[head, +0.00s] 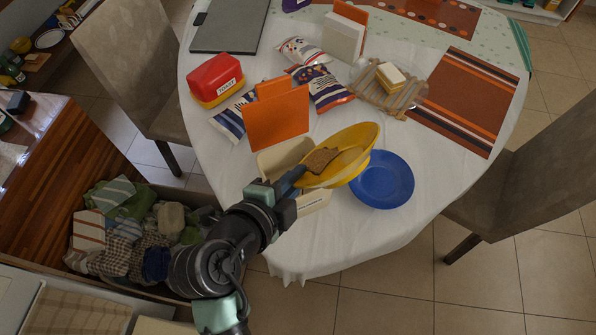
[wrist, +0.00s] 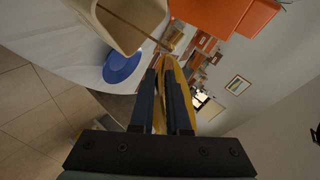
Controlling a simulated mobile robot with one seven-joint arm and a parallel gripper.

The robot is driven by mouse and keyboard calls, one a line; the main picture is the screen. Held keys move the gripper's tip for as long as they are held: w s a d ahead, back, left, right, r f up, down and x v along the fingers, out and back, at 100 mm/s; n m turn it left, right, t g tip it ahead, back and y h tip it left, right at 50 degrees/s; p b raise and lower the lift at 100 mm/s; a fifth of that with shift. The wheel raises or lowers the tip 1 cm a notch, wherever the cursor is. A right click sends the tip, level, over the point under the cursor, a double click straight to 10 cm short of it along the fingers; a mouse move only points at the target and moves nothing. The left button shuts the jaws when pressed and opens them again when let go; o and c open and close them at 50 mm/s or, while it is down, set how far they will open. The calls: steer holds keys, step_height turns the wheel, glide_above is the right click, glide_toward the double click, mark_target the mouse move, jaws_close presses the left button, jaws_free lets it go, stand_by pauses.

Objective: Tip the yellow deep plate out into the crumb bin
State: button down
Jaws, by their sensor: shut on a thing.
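The yellow deep plate (head: 358,148) is in the air over the near edge of the table, tilted, with a brown piece like toast (head: 320,160) at its left side. My gripper (head: 299,174) is shut on the plate's left rim. In the wrist view the gripper (wrist: 170,75) has the yellow plate (wrist: 183,82) edge-on between its fingers. The cream crumb bin (head: 279,160) stands on the table under and left of the plate, which with my gripper hides part of it. The bin (wrist: 143,18) also shows at the top of the wrist view.
A blue plate (head: 383,180) lies just right of the bin. An orange upright card (head: 275,120), snack packets (head: 322,88) and a red toast box (head: 216,78) stand behind. A wooden rack (head: 390,88) is further right. The tablecloth (head: 440,185) right of the blue plate is clear.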

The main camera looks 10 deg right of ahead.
steer(key=shift+w+a+r+n+g+h+p, duration=0.25)
steer(key=shift+r+n+g+h+p, duration=0.2)
steer(key=shift+p, duration=0.45)
steer(key=w+n+g+h, duration=0.1)
steer(key=a+f+n+g+h, duration=0.1)
steer(key=n, duration=0.1)
steer(key=w+a+n+g+h, duration=0.1)
steer(key=n+g+h, duration=0.1)
steer(key=shift+w+a+f+p, duration=0.1)
steer(key=shift+w+f+p, duration=0.15)
steer(key=shift+w+p, duration=0.1)
